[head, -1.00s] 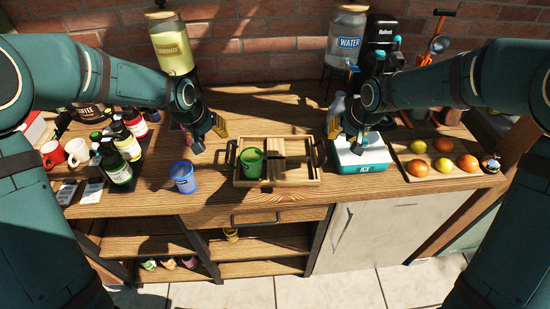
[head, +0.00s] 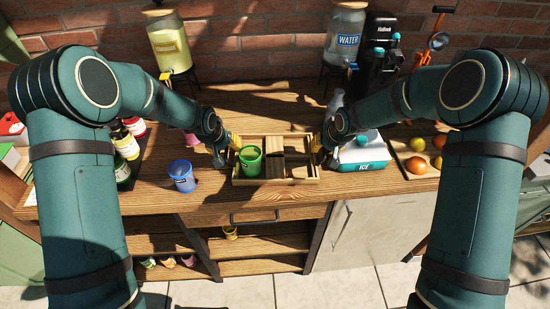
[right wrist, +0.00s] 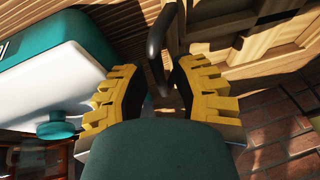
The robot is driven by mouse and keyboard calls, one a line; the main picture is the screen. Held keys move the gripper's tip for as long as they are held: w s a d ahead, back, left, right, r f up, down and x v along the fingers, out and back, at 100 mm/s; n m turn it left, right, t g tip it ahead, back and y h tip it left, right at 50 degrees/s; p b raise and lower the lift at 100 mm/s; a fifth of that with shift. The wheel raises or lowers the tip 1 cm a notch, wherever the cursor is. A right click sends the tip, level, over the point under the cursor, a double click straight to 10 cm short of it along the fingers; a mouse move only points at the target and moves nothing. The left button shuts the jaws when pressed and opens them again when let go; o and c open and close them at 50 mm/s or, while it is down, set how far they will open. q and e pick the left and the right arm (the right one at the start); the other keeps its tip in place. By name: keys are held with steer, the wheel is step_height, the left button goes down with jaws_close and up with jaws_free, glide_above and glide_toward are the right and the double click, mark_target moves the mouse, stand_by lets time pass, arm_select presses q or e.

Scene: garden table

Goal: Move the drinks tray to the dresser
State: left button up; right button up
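The wooden drinks tray (head: 292,182) stands on the wooden counter, with a green cup (head: 250,162) in its left part. My right gripper (head: 318,152) is at the tray's right end. In the right wrist view, its yellow-padded fingers (right wrist: 158,88) are apart, with the tray's dark handle (right wrist: 158,42) at the gap between them. It is not closed on the handle. My left gripper (head: 230,150) is at the tray's left end, by the left handle. Its fingers are too small and partly hidden to tell open from shut. No separate dresser can be made out.
A blue cup (head: 182,177) stands left of the tray. A teal and white ice box (head: 365,155) stands close on the right, beside my right gripper. A fruit board (head: 415,171) lies farther right. Bottles stand left. Drink dispensers (head: 346,40) stand behind. The counter behind the tray is clear.

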arm_select(q)
steer(key=shift+w+f, duration=0.2)
steer(key=shift+f, duration=0.25)
arm_select(e)
steer(key=shift+w+a+f, duration=0.1)
steer(key=shift+w+f, duration=0.1)
steer(key=shift+f, duration=0.3)
arm_select(q)
steer(key=c, duration=0.6)
arm_select(e)
jaws_close()
arm_select(q)
jaws_close()
steer(key=shift+d+r, duration=0.1)
steer(key=shift+r, duration=0.1)
arm_select(e)
steer(key=shift+r, duration=0.25)
